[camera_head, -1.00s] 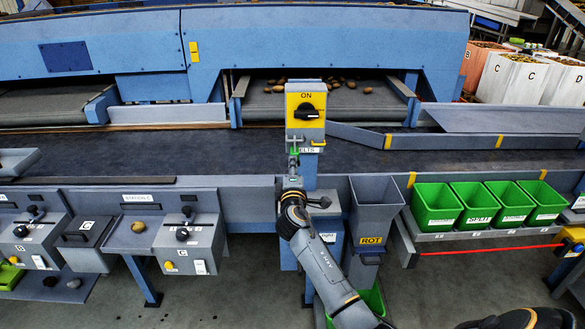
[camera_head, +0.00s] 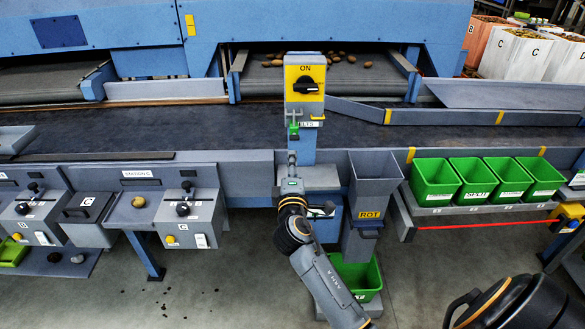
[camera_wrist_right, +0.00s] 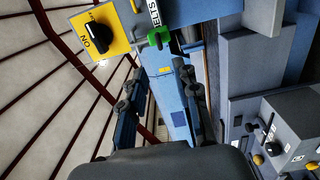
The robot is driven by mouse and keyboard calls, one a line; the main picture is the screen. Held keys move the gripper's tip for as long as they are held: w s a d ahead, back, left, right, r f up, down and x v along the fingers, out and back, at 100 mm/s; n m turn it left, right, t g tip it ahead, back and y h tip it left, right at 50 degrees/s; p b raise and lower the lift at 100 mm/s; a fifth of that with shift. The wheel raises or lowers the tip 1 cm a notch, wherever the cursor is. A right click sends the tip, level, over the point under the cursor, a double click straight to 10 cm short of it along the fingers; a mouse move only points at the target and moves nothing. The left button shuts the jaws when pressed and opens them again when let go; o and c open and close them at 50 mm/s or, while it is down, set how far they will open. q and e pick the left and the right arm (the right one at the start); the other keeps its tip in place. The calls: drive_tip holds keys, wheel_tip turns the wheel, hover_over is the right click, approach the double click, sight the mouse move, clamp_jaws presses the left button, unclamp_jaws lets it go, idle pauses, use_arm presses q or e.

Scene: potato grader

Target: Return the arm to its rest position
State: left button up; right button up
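My right gripper (camera_head: 293,155) is in front of the yellow switch box (camera_head: 304,84), below it and apart from it. The box carries a black rotary knob under the word ON and a label at its lower edge. A small green part (camera_head: 293,132) hangs below the box, just above the gripper. In the right wrist view, the gripper's two dark fingers (camera_wrist_right: 162,95) are spread with nothing between them. The yellow panel (camera_wrist_right: 95,35) and green part (camera_wrist_right: 160,38) lie beyond them. My left gripper is not in view.
A grey ROT chute (camera_head: 372,190) stands right of my arm, above a green bin (camera_head: 358,277). Several green bins (camera_head: 435,182) line a shelf at right. A station C control box (camera_head: 187,220) is at left. The floor (camera_head: 230,280) in front is mostly clear.

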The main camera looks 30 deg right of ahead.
drive_tip(key=shift+s+a, duration=0.35)
drive_tip(key=shift+s, duration=0.25)
drive_tip(key=s+a+f+g+y, duration=0.1)
drive_tip(key=a+f+g+y, duration=0.25)
drive_tip(key=f, duration=1.55)
drive_tip(key=s+a+f+m+g+y, duration=0.1)
drive_tip(key=s+a+f, duration=0.1)
drive_tip(key=s+f, duration=0.35)
drive_tip(key=s+a+f+g+y, duration=0.1)
drive_tip(key=s+a+f, duration=0.1)
drive_tip(key=f, duration=0.7)
drive_tip(key=s+a+f+m+g+y, duration=0.15)
drive_tip(key=s+f, duration=0.25)
drive_tip(key=f, duration=0.4)
drive_tip(key=s+a+f+m+g+y, duration=0.1)
drive_tip(key=s+f, duration=0.5)
drive_tip(key=s, duration=0.6)
drive_tip(key=s+a+f+m+g, duration=0.1)
drive_tip(key=s+f+m+g, duration=0.2)
drive_tip(key=s+f, duration=0.4)
drive_tip(key=s+f+m+g+y+b, duration=0.1)
drive_tip(key=s+f, duration=0.5)
drive_tip(key=s, duration=1.3)
drive_tip(key=shift+a+f+m+g+y, duration=0.35)
drive_tip(key=shift+m+g, duration=0.5)
drive_tip(key=shift+g, duration=0.35)
